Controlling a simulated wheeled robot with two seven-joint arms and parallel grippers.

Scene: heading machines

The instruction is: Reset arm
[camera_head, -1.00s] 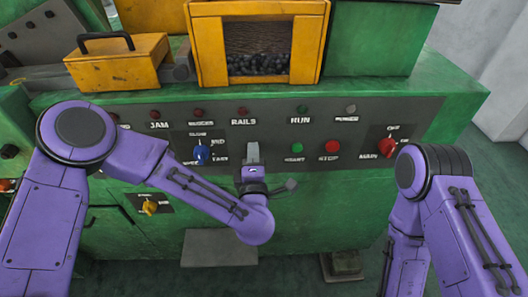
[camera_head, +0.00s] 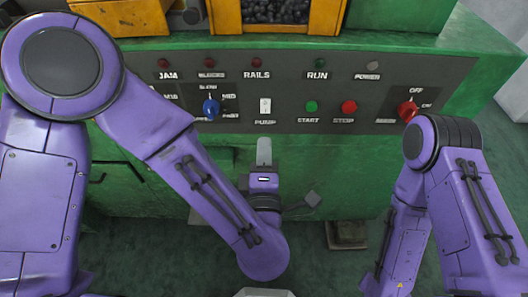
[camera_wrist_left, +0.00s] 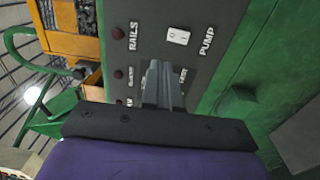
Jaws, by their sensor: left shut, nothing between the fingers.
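My left arm comes in from the left, and its gripper (camera_head: 264,152) is shut and empty. It points up toward the green machine's front, just below the dark control panel (camera_head: 456,80) and under the pump switch. In the left wrist view the closed fingers (camera_wrist_left: 161,85) show over the panel, with the white pump switch (camera_wrist_left: 178,37) above them to the right. My right arm shows at the right in the head view, but its gripper is out of sight.
The panel has a blue selector knob (camera_head: 211,107), a green start button (camera_head: 311,107), a red stop button (camera_head: 349,107) and a red main knob (camera_head: 408,111). A yellow-framed bin (camera_head: 226,17) of dark pieces is above. A pedal-like block (camera_head: 347,234) is on the floor.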

